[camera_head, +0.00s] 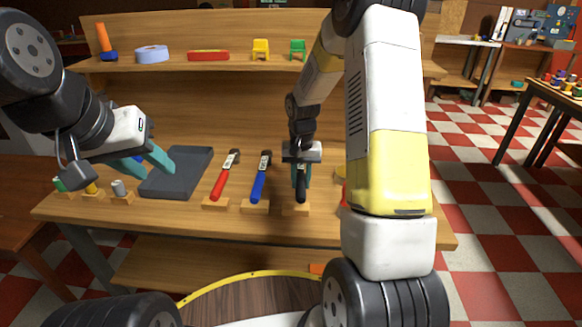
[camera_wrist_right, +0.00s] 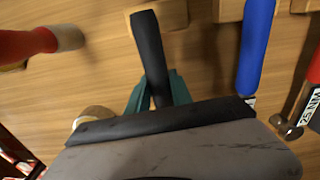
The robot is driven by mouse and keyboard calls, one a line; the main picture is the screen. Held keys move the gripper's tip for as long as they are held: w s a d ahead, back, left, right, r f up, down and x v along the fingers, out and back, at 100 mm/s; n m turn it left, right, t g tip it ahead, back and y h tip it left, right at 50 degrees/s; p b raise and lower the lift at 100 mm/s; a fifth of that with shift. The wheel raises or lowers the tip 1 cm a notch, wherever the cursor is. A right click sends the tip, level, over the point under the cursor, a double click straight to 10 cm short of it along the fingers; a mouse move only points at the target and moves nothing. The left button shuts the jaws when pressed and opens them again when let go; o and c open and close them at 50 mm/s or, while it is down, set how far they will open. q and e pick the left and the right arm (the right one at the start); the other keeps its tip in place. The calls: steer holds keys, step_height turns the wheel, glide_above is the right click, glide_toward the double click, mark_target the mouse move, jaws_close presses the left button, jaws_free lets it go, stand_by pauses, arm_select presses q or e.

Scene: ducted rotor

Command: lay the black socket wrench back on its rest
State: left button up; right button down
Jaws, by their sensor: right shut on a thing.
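The black socket wrench (camera_head: 301,189) is upright in the head view's picture, its handle end at the wooden rest (camera_head: 290,210) near the table's front edge. My right gripper (camera_head: 302,172) is shut on its handle. In the right wrist view the black handle (camera_wrist_right: 150,50) passes between the teal fingers (camera_wrist_right: 157,95), and its end overlaps the wooden rest (camera_wrist_right: 174,14). I cannot tell if it touches the rest. The wrench's head is hidden behind my gripper. My left gripper (camera_head: 146,164) is open and empty by the grey tray.
The blue wrench (camera_head: 260,180) and red wrench (camera_head: 222,180) lie on rests to the left. A grey tray (camera_head: 183,184) is further left. A red-handled thing (camera_wrist_right: 25,43) lies on the other side, mostly behind my right arm in the head view.

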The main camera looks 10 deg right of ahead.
steer(key=shift+f, duration=0.4)
stand_by(0.3)
steer(key=c, duration=1.1)
jaws_free()
steer(key=shift+o, duration=0.2)
step_height(320, 180, up, 9)
steer(key=shift+f, duration=0.2)
steer(key=s+r+n+t, duration=0.1)
steer(key=s+r+t, duration=0.1)
steer(key=s+r, duration=0.7)
steer(key=s+a+r+n+t+y, duration=0.1)
steer(key=s+r+t, duration=0.1)
steer(key=s+r, duration=0.3)
steer(key=s+a+r+n+t+y, duration=0.1)
steer(key=s+r, duration=0.3)
steer(key=s, duration=0.6)
steer(key=shift+a+r+t, duration=0.4)
steer(key=shift+a+t, duration=0.15)
steer(key=shift+t, duration=0.05)
